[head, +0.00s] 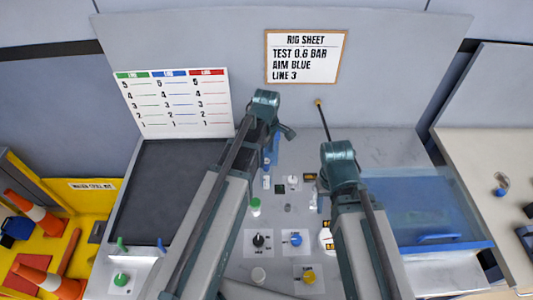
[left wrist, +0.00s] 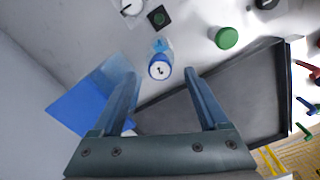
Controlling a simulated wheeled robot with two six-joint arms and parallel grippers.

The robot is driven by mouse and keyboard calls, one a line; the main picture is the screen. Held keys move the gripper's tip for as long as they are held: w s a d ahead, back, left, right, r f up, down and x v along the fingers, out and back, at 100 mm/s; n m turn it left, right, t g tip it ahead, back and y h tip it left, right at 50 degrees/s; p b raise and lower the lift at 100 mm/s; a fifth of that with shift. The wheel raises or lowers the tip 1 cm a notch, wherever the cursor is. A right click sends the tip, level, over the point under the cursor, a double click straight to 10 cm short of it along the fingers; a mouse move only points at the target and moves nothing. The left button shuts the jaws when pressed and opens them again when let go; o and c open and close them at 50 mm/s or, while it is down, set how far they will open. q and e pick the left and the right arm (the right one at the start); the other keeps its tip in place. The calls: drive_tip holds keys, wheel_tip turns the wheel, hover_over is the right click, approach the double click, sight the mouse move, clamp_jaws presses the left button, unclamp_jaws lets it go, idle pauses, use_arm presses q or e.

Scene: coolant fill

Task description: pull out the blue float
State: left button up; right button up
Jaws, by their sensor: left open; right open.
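Small coloured handles stand on a white block (head: 140,262) at the lower left: a blue one (head: 161,245) and a green one (head: 121,243). The left wrist view shows the blue handle (left wrist: 308,105) at its right edge, between red and green ones. I cannot tell whether it is the blue float. My left gripper (left wrist: 160,74) is open and empty; a round blue piece with a white face (left wrist: 160,66) appears between its fingertips, apart from them. In the head view, its arm (head: 262,112) hides part of the bench. My right gripper (head: 325,190) is open, its fingers partly hidden.
A dark tray (head: 165,185) lies on the left of the bench and a translucent blue tank (head: 425,208) on the right. Several knobs, including a blue one (head: 295,239), sit between my arms. A rig sheet (head: 305,57) on the wall reads "AIM BLUE LINE 3".

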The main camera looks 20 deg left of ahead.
sight(266, 161)
use_arm(q)
drive_tip(key=shift+f+b, duration=1.05)
drive_tip(key=shift+f, duration=0.55)
use_arm(e)
wheel_tip(266, 161, down, 3)
drive_tip(key=shift+f, duration=0.1)
use_arm(q)
drive_tip(key=shift+c, duration=0.2)
clamp_jaws()
drive_tip(key=c, duration=0.6)
unclamp_jaws()
drive_tip(key=c, duration=0.5)
drive_tip(key=shift+r, duration=0.1)
drive_tip(key=shift+r+p, duration=0.4)
drive_tip(key=shift+p, duration=0.15)
use_arm(e)
drive_tip(key=shift+r, duration=0.55)
use_arm(q)
drive_tip(key=shift+r+p, duration=2.35)
use_arm(e)
drive_tip(key=shift+r, duration=2.35)
